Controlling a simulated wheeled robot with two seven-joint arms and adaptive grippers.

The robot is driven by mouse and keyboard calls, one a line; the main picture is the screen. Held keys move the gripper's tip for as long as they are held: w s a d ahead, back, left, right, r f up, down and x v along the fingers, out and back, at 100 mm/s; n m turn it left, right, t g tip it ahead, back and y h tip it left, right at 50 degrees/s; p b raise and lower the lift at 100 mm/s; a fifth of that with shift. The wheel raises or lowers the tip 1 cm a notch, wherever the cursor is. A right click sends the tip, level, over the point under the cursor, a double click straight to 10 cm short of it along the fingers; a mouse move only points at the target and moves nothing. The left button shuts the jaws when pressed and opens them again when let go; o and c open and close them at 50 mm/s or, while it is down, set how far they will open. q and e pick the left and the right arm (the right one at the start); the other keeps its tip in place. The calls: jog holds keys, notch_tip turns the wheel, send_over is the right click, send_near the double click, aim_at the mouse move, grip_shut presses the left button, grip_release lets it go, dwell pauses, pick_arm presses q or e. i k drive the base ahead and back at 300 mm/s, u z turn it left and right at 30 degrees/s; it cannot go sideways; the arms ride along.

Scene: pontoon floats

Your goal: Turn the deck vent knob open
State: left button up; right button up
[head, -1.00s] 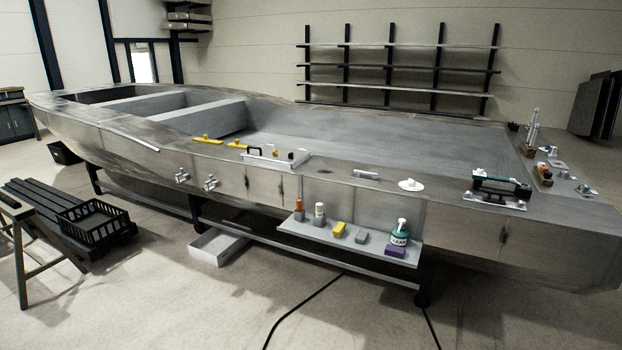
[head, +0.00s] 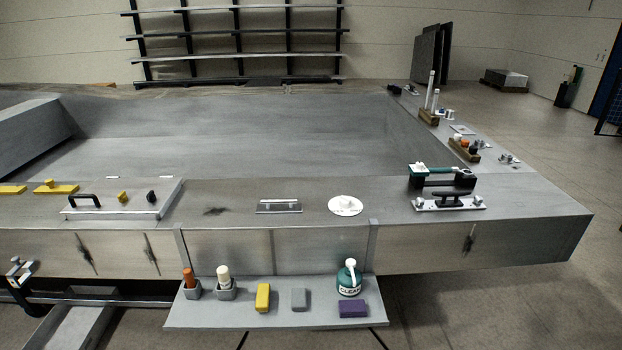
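A round white deck vent with a small raised knob at its middle (head: 346,205) sits on the grey deck ledge of the pontoon boat, right of centre in the head view. Its knob setting is too small to tell. Neither of my grippers shows in the head view.
A silver latch plate (head: 279,206) lies left of the vent. A cleat (head: 451,202) with a teal-handled tool behind it stands to the right. A hatch panel (head: 125,200) is further left. A shelf (head: 240,316) below carries a cleaner bottle (head: 349,279), blocks and cups. Deck around the vent is clear.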

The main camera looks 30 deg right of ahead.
aim_at(345, 202)
jog(key=i, duration=1.35)
jog(key=z, duration=0.15)
